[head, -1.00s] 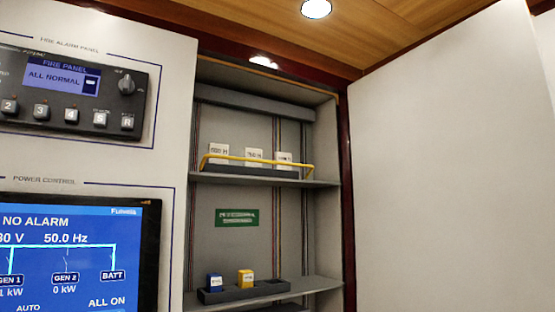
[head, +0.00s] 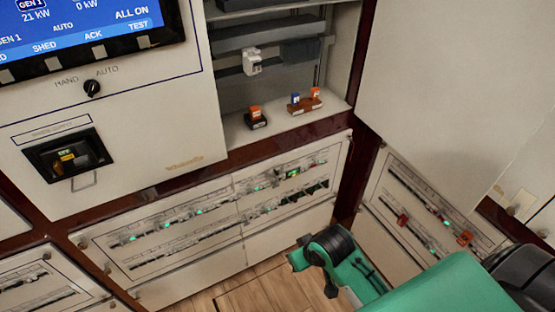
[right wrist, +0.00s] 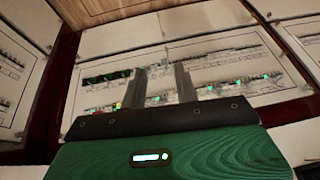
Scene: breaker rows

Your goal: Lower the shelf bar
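The yellow shelf bar seen a second ago in front of the white cards on the upper shelf is out of both current views. The lower part of the open cabinet (head: 340,75) shows in the head view. My right gripper (right wrist: 163,84) shows in the right wrist view, its two grey fingers apart with nothing visible between them, facing a breaker panel (right wrist: 220,72). My green right arm fills the lower right of the head view; its fingertips cannot be made out there. My left gripper is not in view.
On the cabinet floor stand a dark holder with an orange piece (head: 256,113) and a brown holder with blue and orange pieces (head: 305,104). A white device (head: 251,62) sits on a rail above. A large pale door panel (head: 445,75) borders the right side.

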